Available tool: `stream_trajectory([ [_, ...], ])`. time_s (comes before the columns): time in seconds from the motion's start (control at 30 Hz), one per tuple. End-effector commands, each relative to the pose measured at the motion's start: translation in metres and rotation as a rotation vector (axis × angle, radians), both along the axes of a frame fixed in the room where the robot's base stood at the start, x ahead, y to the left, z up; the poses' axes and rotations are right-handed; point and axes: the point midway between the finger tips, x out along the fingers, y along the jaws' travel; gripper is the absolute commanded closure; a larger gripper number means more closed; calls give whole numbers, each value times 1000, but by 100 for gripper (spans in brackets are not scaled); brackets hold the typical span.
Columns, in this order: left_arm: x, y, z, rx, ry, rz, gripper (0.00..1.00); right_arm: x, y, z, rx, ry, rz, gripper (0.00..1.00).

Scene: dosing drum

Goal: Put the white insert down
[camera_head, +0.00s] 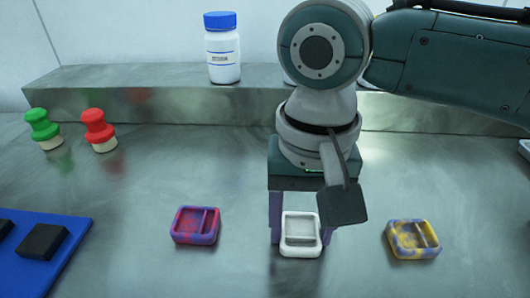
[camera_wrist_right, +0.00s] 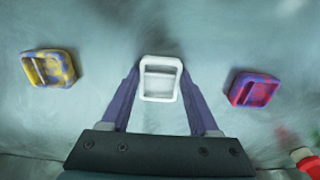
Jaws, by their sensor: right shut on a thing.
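The white insert (camera_head: 300,236) is a small white square tray with a divider, in the middle of the head view. My right gripper (camera_head: 301,228) is around it, with one purple finger on its left side and one on its right. In the right wrist view the white insert (camera_wrist_right: 160,79) sits between the fingertips of the right gripper (camera_wrist_right: 160,85), which is shut on it. The insert looks level and low over the metal table (camera_head: 230,270); whether it touches the table I cannot tell. My left gripper is in neither view.
A purple-red insert (camera_head: 196,226) lies to the left and a yellow-blue insert (camera_head: 413,239) to the right. A blue mat with dark blocks (camera_head: 75,232) is at the left edge. Green (camera_head: 42,127) and red (camera_head: 98,129) stampers stand behind. A white bottle (camera_head: 222,50) stands on the raised ledge (camera_head: 150,98).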

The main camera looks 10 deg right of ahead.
Motion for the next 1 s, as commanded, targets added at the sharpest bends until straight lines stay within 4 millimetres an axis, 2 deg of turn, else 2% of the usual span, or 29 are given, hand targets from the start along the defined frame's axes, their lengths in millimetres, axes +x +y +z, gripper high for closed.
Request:
stream_trajectory([
  [0.27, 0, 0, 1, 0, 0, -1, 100, 0, 0, -2, 1, 2, -1, 100],
  [0.3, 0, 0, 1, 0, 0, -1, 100, 0, 0, -2, 0, 1, -1, 36],
  [0.53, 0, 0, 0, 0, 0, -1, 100, 0, 0, -2, 0, 1, -1, 10],
  [0.83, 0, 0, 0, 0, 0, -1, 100, 0, 0, 0, 0, -1, 0, 8],
  [1.0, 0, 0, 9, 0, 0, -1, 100, 1, 0, 25, 2, -3, -2, 8],
])
